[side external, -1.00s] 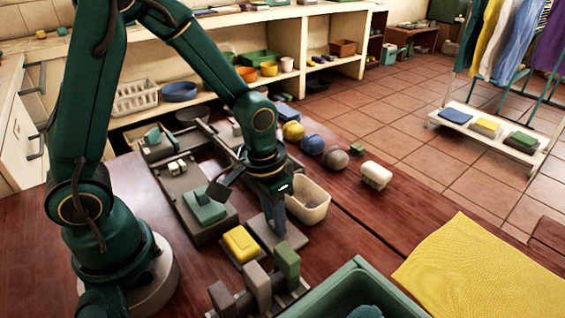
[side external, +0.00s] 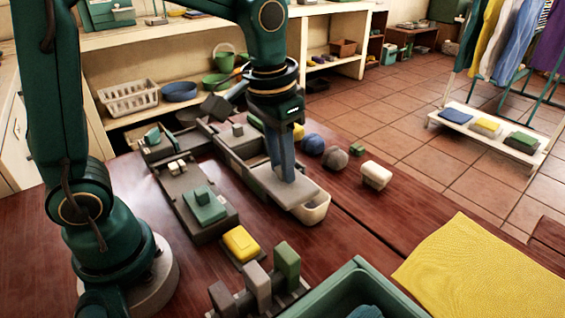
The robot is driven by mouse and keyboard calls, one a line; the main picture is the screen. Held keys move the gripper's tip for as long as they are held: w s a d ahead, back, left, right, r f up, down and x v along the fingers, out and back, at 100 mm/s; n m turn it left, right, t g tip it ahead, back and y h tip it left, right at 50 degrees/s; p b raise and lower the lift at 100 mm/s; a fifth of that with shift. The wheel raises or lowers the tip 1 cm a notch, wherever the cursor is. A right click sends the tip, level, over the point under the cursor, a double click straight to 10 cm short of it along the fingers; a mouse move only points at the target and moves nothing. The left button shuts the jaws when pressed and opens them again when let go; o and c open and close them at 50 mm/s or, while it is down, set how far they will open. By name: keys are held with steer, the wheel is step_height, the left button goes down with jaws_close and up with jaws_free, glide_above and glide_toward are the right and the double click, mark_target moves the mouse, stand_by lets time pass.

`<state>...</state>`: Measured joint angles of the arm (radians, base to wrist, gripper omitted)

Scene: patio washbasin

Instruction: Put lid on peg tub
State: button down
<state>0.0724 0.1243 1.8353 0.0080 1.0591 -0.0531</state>
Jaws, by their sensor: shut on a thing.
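The lid (side external: 277,192) is a flat grey plate. My gripper (side external: 284,172) is shut on it, with the fingers pointing down near its right part. The peg tub (side external: 318,211) is a pale cream box on the table. The lid covers most of the tub in this view, and only the tub's front right end shows. The lid looks roughly level. I cannot tell whether it touches the rim or hangs above it.
A grey tray with a green block (side external: 204,207) lies to the left. A yellow sponge (side external: 241,243) sits in front. A green bin (side external: 350,285) is nearest.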

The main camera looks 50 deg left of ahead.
steer(key=w+a+r, duration=0.1)
steer(key=w+a, duration=0.1)
steer(key=w, duration=0.5)
step_height(320, 180, down, 6)
steer(key=shift+s+d+f, duration=0.25)
steer(key=shift+s, duration=0.05)
steer(key=shift+f, duration=0.25)
stand_by(2.2)
steer(key=shift+c, duration=0.7)
jaws_free()
steer(key=shift+r, duration=0.1)
step_height(320, 180, up, 7)
stand_by(0.9)
